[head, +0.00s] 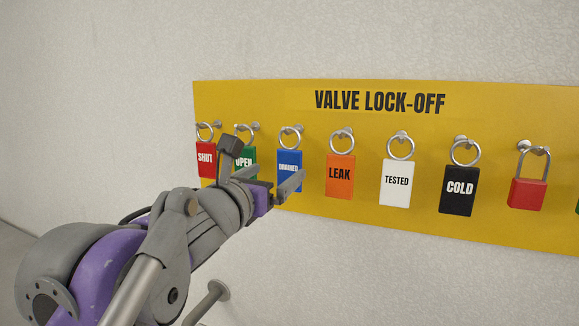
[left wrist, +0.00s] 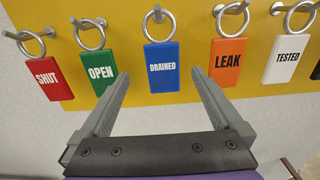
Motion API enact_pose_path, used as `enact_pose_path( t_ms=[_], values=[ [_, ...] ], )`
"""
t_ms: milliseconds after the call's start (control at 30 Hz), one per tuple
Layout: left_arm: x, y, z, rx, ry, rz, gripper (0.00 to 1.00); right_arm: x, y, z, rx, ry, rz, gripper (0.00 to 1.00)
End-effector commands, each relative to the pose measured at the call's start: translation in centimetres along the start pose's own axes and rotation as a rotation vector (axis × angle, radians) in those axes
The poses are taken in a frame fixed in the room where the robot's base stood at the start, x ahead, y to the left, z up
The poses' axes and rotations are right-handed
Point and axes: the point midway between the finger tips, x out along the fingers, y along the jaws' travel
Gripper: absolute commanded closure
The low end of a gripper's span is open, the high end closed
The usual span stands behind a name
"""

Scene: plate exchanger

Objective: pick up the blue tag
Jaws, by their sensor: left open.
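The blue tag (head: 289,161), marked DRAINED, hangs by a metal ring from a peg on the yellow VALVE LOCK-OFF board (head: 380,103). In the left wrist view the blue tag (left wrist: 161,68) hangs upright beyond and between the two fingers. My left gripper (head: 283,188) is open and empty, in front of the tag's lower part. In the left wrist view the left gripper's fingers (left wrist: 160,90) are spread wider than the tag. The gripper hides a little of the tag's lower edge in the head view. My right gripper is not in view.
The green OPEN tag (left wrist: 101,75) hangs left of the blue one and the orange LEAK tag (left wrist: 228,62) right, each close to a finger. Red SHUT (head: 206,159), white TESTED (head: 396,182) and black COLD (head: 459,189) tags and a red padlock (head: 528,194) also hang there.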

Motion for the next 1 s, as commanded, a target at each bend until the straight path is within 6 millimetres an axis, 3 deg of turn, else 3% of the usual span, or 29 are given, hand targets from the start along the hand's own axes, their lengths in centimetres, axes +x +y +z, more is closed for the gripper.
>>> enact_pose_path(
  t_ms=[233,500,833,1000],
  values=[
    [2.1,-0.1,-0.2,-0.002,0.000,0.000,0.00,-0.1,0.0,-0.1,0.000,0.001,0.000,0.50],
    [5.9,-0.5,-0.7,-0.002,0.001,0.001,0.00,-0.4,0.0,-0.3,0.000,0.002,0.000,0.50],
    [6.5,-0.5,-0.7,-0.002,0.001,0.002,0.00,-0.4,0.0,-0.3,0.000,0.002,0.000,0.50],
    [6.5,-0.5,-0.7,-0.002,0.001,0.002,0.31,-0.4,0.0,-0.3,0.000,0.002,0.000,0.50]
  ],
)
